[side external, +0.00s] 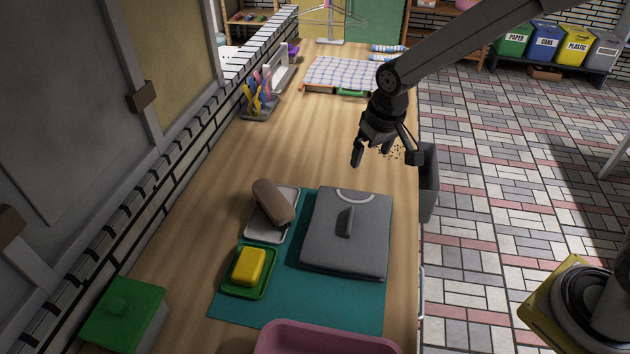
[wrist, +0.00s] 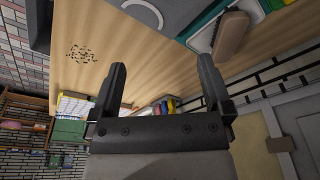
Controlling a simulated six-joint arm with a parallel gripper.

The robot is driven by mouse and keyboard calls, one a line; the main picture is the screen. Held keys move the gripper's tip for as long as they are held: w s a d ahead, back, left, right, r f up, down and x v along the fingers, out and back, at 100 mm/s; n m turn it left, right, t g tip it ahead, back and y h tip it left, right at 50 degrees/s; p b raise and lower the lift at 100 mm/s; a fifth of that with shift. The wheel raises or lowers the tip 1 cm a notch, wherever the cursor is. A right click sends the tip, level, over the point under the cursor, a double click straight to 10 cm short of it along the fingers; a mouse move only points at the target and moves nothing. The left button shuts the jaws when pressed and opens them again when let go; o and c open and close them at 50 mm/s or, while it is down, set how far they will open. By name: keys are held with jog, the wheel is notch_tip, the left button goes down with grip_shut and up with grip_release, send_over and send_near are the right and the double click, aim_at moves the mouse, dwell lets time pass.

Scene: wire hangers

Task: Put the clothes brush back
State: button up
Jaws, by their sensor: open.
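The clothes brush appears to be the brown rounded block (side external: 272,201) lying diagonally on a pale tray (side external: 262,232) at the left of the teal mat. It overhangs the tray's upper left edge; its underside is hidden. The brush also shows in the wrist view (wrist: 232,35) at upper right, with the tray (wrist: 203,42) beside it. My gripper (side external: 373,153) is open and empty above the wooden table, behind and to the right of the brush. In the wrist view its two fingers (wrist: 163,66) stand wide apart with nothing between them.
A grey folded piece (side external: 330,255) with a dark upright part lies on the teal mat (side external: 245,312). A yellow block (side external: 248,266) sits in a green tray. Dark crumbs (wrist: 80,53) lie near a grey bin (side external: 429,185) at the table's right edge. The middle table is clear.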

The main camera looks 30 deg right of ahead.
jog(key=s+d, duration=0.3)
jog(key=s, duration=0.5)
jog(key=s+d, duration=0.3)
jog(key=s, duration=0.5)
jog(key=shift+d+f, duration=0.15)
jog(key=shift+f, duration=0.3)
